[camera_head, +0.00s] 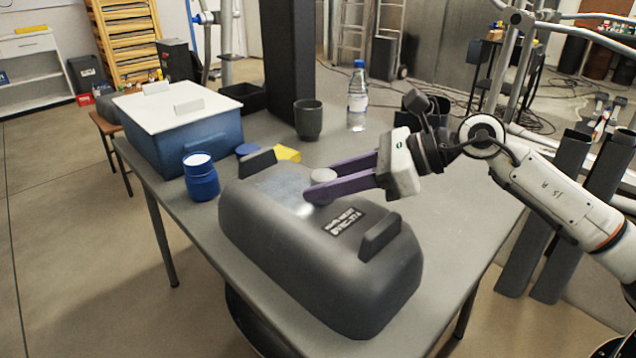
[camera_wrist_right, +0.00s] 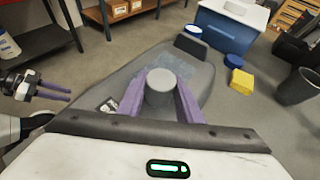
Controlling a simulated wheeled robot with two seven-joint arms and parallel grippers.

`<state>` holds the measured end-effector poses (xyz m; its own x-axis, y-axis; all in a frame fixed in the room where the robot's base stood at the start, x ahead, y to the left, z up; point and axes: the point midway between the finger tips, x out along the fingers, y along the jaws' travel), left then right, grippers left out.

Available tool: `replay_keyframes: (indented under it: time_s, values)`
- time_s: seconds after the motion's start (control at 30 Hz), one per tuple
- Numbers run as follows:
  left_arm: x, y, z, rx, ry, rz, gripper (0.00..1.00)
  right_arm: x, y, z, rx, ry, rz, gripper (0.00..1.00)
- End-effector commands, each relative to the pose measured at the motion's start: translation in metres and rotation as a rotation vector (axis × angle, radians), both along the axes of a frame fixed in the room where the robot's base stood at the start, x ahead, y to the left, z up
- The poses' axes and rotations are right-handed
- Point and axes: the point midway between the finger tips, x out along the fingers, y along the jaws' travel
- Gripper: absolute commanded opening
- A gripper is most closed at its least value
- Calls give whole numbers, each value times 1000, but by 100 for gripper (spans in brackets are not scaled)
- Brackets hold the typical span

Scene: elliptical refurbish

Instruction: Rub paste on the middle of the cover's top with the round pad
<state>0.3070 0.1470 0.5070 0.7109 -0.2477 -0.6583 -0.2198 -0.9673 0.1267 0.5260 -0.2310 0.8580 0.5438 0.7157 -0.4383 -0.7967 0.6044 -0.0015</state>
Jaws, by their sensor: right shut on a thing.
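The dark grey cover (camera_head: 300,255) lies on the table, with a raised grip at each end and a label on top. A paler, shiny patch (camera_head: 285,187) shows in the middle of its top and also in the right wrist view (camera_wrist_right: 185,72). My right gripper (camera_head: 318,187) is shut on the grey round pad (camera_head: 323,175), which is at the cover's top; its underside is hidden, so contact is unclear. The pad sits between the purple fingers in the right wrist view (camera_wrist_right: 160,90). My left gripper (camera_wrist_right: 55,90) is off to the side there, fingers apart and empty.
A blue jar with white contents (camera_head: 201,182) stands left of the cover. A blue lid (camera_head: 248,150) and a yellow sponge (camera_head: 287,153) lie behind it. A blue bin with a white lid (camera_head: 190,140), a dark cup (camera_head: 308,120) and a bottle (camera_head: 357,100) stand farther back.

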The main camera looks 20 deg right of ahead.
Motion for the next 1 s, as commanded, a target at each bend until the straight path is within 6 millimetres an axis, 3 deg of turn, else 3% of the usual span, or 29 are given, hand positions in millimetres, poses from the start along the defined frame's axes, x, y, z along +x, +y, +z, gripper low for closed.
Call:
replay_keyframes:
  time_s: [0.5,1.0]
  values:
    - [2,1,-43,4,-4,0,31,-30,-11,-5,-3,3,0,12]
    - [3,0,-41,1,-4,1,31,-34,-12,2,0,2,0,12]
